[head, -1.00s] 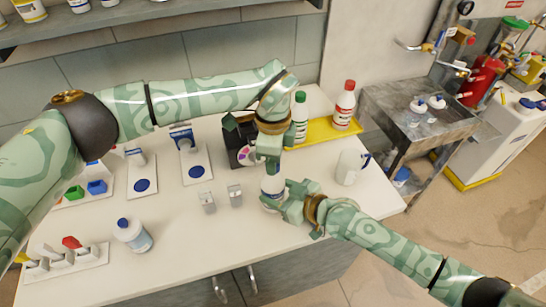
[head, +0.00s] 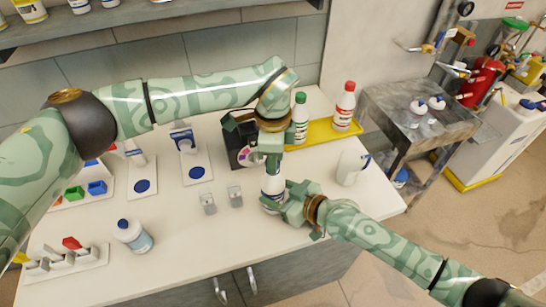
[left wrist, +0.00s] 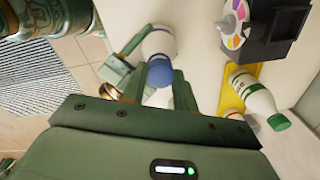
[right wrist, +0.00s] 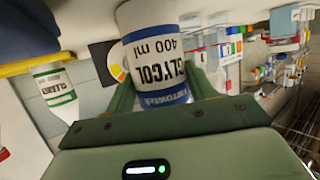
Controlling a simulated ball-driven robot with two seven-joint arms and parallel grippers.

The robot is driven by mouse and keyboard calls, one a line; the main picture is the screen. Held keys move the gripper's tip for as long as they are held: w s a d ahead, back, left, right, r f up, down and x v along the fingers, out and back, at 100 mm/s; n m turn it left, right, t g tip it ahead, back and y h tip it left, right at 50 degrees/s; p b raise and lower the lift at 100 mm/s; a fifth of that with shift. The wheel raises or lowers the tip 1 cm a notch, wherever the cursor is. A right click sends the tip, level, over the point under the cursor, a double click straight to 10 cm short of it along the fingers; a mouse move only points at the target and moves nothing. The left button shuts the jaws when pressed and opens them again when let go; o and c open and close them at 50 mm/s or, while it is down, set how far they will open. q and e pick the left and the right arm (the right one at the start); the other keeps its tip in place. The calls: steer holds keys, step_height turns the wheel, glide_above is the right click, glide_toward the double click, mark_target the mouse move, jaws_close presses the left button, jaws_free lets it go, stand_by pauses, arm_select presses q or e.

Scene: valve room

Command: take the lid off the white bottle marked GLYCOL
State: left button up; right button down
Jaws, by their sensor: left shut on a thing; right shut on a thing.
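The white bottle marked GLYCOL (right wrist: 160,62) stands on the counter, its label upside down in the right wrist view; it also shows in the head view (head: 272,186). My right gripper (head: 281,203) is shut around the bottle's body from the side, a finger on each side of it. My left gripper (head: 272,172) is above the bottle, pointing down. In the left wrist view its fingers are shut on the blue lid (left wrist: 160,73), which sits in line with the bottle top. Whether the lid is loose cannot be told.
A green-capped bottle (head: 299,120) and a red-capped bottle (head: 345,106) stand on a yellow tray (head: 317,134) behind. A white spray bottle (head: 350,168) stands to the right, and a blue-capped bottle (head: 134,236) at front left. Bare counter lies at front centre.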

arm_select(q)
steer(key=shift+r, duration=0.7)
steer(key=shift+r, duration=0.1)
steer(key=shift+r, duration=1.95)
arm_select(e)
steer(key=shift+c, duration=2.2)
jaws_free()
